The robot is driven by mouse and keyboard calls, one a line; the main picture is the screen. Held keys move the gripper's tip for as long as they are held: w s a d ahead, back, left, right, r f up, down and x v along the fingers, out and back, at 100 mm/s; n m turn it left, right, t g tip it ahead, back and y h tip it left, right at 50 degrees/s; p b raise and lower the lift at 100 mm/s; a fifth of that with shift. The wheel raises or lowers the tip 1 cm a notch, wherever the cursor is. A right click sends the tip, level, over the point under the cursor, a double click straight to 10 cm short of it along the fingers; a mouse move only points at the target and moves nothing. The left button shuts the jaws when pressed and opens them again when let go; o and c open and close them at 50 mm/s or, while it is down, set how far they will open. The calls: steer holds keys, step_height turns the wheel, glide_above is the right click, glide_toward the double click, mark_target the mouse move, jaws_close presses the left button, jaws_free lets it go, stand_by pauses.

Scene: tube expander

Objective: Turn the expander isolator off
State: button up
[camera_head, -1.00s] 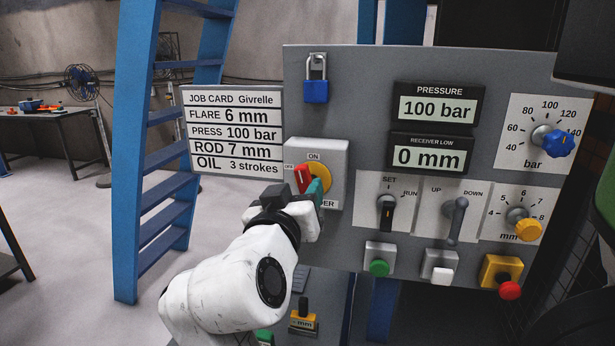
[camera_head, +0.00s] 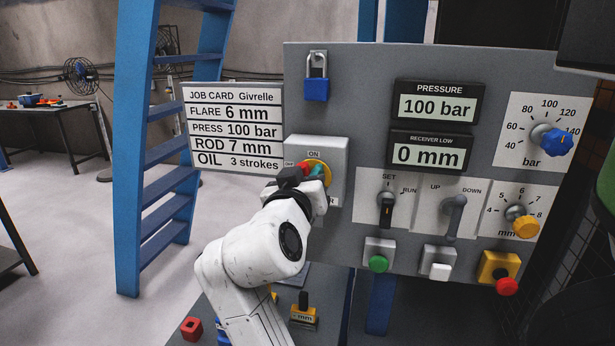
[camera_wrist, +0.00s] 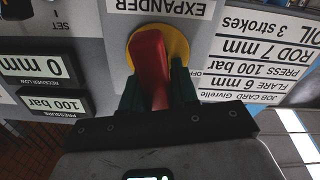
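The expander isolator is a red rotary handle (camera_wrist: 152,62) on a yellow disc (camera_wrist: 181,44), set in a grey box (camera_head: 333,157) on the panel. ON is marked above the disc and OFF at its left in the head view. The wrist view is upside down; there the handle runs nearly straight from the disc towards my palm, the ON side, and the OFF label is to its right. My gripper (camera_wrist: 158,92) has one dark green finger close against each side of the handle. In the head view the gripper (camera_head: 316,172) hides much of the handle and disc.
A blue padlock (camera_head: 316,88) hangs above the isolator. A job card (camera_head: 233,128) is at its left. Right of it are the SET/RUN switch (camera_head: 386,208), UP/DOWN lever (camera_head: 454,216) and push buttons. A blue ladder (camera_head: 135,150) stands at the left.

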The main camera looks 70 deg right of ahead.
jaws_close()
steer(key=shift+w+r+n+p, duration=0.1)
steer(key=shift+n+p, duration=0.3)
steer(key=n+p, duration=0.2)
steer(key=n, duration=0.1)
steer(key=n+p, duration=0.1)
steer(key=shift+w+n+p, duration=0.25)
steer(key=shift+n+p, duration=0.15)
steer(key=n+p, duration=0.4)
steer(key=n, duration=0.1)
steer(key=shift+w+a+f+p, duration=0.1)
steer(key=shift+w+f+p, duration=0.05)
steer(key=shift+f+p, duration=0.15)
steer(key=n+p, duration=0.1)
steer(key=n, duration=0.1)
steer(key=n+p, duration=0.2)
steer(key=shift+f, duration=0.4)
steer(key=shift+w+f+n+p, duration=0.1)
steer(key=shift+n+p, duration=0.25)
steer(key=shift+n, duration=0.05)
steer(key=shift+o, duration=2.2)
jaws_free()
